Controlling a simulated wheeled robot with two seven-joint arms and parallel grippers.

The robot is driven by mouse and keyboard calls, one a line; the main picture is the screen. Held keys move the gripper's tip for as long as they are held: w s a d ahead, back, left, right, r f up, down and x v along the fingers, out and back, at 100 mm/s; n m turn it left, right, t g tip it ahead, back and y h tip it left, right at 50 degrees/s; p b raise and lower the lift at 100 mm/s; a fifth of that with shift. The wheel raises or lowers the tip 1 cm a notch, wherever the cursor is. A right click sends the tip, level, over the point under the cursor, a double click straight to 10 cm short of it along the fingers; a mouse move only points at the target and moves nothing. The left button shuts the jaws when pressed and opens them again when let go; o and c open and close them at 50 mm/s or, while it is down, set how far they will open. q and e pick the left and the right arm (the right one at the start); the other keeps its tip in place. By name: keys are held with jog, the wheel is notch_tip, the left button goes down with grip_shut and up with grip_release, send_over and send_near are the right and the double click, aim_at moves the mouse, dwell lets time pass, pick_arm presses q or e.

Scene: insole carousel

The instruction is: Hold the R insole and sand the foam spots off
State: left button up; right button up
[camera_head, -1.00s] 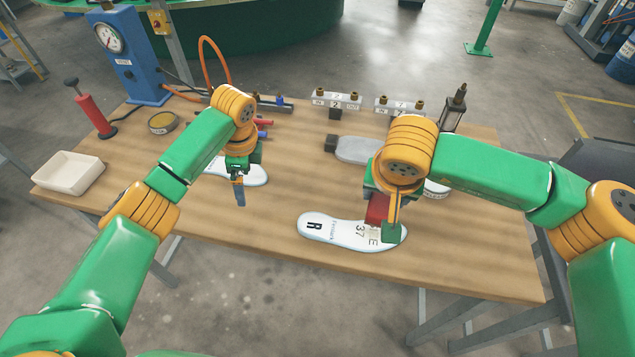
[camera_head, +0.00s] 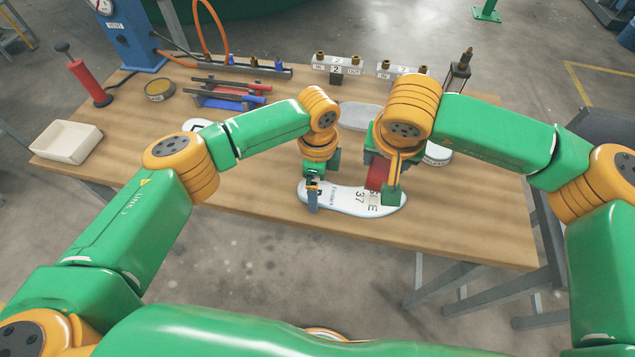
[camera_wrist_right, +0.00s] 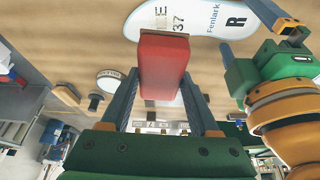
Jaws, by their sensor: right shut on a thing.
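The white R insole (camera_head: 340,199) lies flat near the front edge of the table, its R end to the left. It also shows in the right wrist view (camera_wrist_right: 205,18). Small beige patches show around its size print. My right gripper (camera_head: 388,190) is shut on a red block (camera_wrist_right: 163,65), held over or against the insole's right part; contact cannot be told. My left gripper (camera_head: 313,196) is at the insole's R end, with a finger along the front edge. Its grip is not clear. The arm and gripper hide part of the R.
Another white insole (camera_head: 195,125) is partly hidden behind my left arm. A white bin (camera_head: 66,142), a red hand pump (camera_head: 88,80), a round tin (camera_head: 159,90) and blue-red tools (camera_head: 232,95) stand left. A grey paddle (camera_head: 360,116) lies behind the insole.

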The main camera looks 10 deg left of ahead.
pick_arm(q)
jog(key=shift+f, duration=0.3)
jog(key=c, duration=1.2)
pick_arm(e)
jog(key=shift+d, duration=0.1)
jog(key=d, duration=0.3)
jog(key=shift+s, duration=0.3)
jog(key=shift+f, duration=0.1)
jog(key=shift+f, duration=4.4)
